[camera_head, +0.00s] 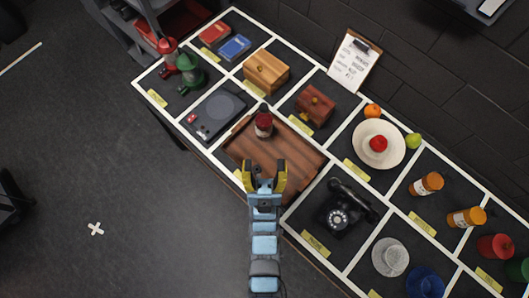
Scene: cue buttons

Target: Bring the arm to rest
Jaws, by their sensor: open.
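My gripper (265,178) is in the camera_head view, at the end of my light blue arm, which reaches up from the bottom edge. Its two yellow-and-black fingers are spread apart with nothing between them. It is over the near edge of a brown wooden tray (294,150). The gripper and arm hide part of the tray's near side.
The table (166,112) is split into cells by white strips. A black telephone (343,209) is right of my gripper.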

